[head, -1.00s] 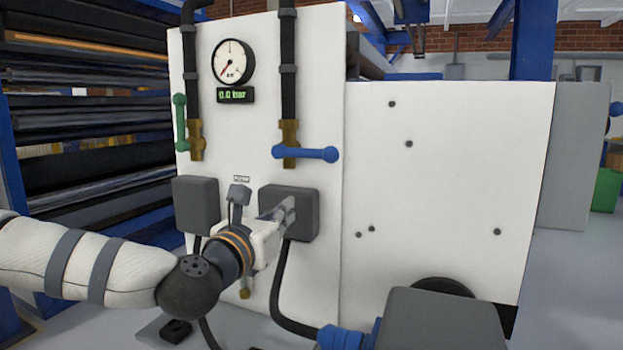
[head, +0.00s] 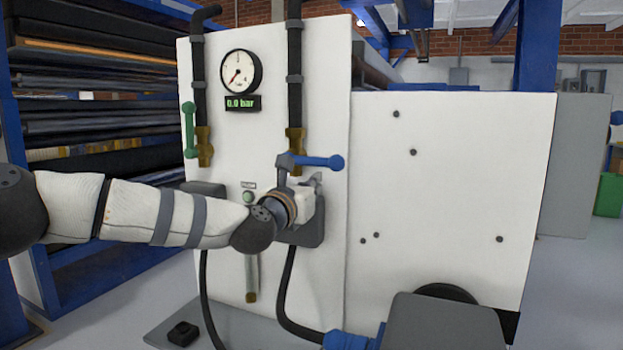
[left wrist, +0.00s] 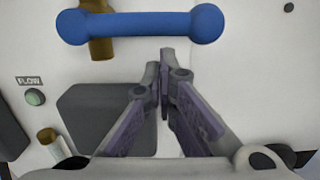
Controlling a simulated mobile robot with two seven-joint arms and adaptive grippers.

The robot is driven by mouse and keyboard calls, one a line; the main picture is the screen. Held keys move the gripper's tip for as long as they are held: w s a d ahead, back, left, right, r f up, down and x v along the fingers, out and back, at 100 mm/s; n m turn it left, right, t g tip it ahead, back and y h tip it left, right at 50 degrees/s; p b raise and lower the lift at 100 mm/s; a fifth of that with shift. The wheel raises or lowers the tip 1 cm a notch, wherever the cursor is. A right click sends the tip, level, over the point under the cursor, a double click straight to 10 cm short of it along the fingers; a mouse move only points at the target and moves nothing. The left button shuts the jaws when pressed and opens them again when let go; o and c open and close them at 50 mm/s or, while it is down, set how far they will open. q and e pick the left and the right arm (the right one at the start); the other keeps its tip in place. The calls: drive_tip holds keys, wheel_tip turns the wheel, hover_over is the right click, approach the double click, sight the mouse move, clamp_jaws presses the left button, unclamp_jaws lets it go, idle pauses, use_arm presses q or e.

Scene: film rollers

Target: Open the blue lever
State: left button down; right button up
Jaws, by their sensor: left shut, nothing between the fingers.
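The blue lever (head: 318,162) lies horizontal across the brass valve (head: 295,141) on the right-hand black pipe, its knob end pointing right. In the left wrist view the blue lever (left wrist: 145,25) spans the top, with the brass fitting (left wrist: 101,48) behind its left end. My left gripper (head: 318,182) is just below the lever, in front of a dark grey box. In the left wrist view my left gripper (left wrist: 164,85) is shut and empty, its tips below the lever and apart from it in the picture. My right gripper is not in view.
A green lever (head: 190,130) stands upright on the left pipe's valve. A gauge (head: 241,72) and a display (head: 244,103) reading 0.0 bar sit above. The dark grey box (left wrist: 105,115) is behind my fingers. The white panel right of the lever is clear.

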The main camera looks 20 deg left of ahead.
use_arm(q)
drive_tip(key=shift+w+r, duration=0.1)
drive_tip(key=shift+r, duration=0.05)
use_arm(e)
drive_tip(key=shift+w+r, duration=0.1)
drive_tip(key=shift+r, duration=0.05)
use_arm(q)
drive_tip(key=shift+r, duration=0.1)
